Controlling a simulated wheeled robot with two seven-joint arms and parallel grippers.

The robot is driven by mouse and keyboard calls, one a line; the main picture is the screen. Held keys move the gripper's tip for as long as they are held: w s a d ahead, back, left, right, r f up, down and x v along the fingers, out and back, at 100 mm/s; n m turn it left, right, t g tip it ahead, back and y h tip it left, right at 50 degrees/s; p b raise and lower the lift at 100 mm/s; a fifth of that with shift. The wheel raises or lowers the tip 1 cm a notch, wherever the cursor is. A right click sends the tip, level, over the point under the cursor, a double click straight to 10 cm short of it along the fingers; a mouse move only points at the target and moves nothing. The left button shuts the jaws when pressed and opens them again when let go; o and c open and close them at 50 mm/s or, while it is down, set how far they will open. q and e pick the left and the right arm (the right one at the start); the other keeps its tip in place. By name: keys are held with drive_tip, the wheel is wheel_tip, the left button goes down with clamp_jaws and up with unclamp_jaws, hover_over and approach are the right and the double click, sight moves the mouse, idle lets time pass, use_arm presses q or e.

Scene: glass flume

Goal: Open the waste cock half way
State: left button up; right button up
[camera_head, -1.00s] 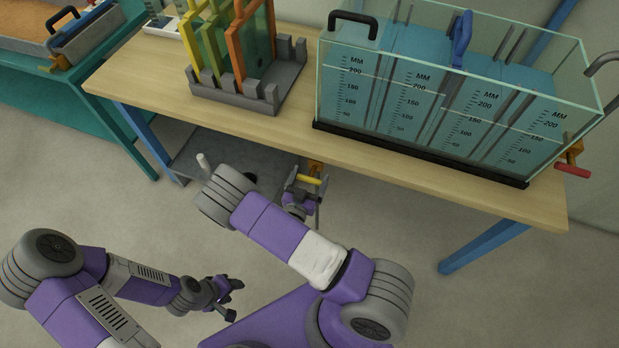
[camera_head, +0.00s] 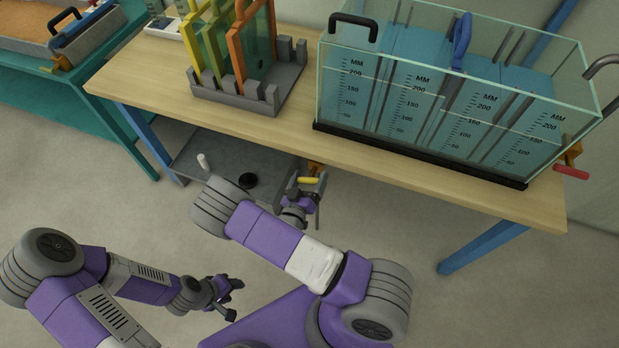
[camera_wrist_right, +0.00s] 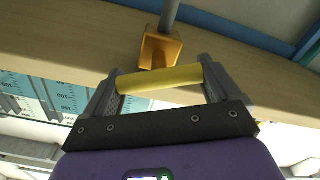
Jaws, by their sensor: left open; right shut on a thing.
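The waste cock has a brass body (camera_wrist_right: 160,50) and a yellow lever (camera_wrist_right: 160,78). It hangs under the bench's front edge; in the head view the lever (camera_head: 308,180) is small beside my right gripper. My right gripper (camera_wrist_right: 160,73) is shut on the yellow lever, which lies crosswise between its two fingers. In the head view this gripper (camera_head: 307,184) is just below the bench edge. My left gripper (camera_head: 228,292) is open and empty, low over the floor at lower left, away from the cock.
The glass flume tank (camera_head: 420,100) stands on the wooden bench (camera_head: 150,90). A red-handled brass fitting (camera_head: 570,172) is at its right end. A grey rack (camera_head: 235,95) holds coloured frames. A grey lower shelf (camera_head: 220,160) carries a white peg and a black disc. Floor in front is clear.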

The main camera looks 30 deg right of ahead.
drive_tip(key=shift+f+n, duration=0.15)
drive_tip(key=shift+n, duration=1.85)
drive_tip(key=o, duration=0.8)
drive_tip(key=p+v, duration=0.1)
drive_tip(key=v, duration=0.6)
drive_tip(key=shift+s+a+p, duration=0.2)
drive_tip(key=shift+a+p, duration=0.1)
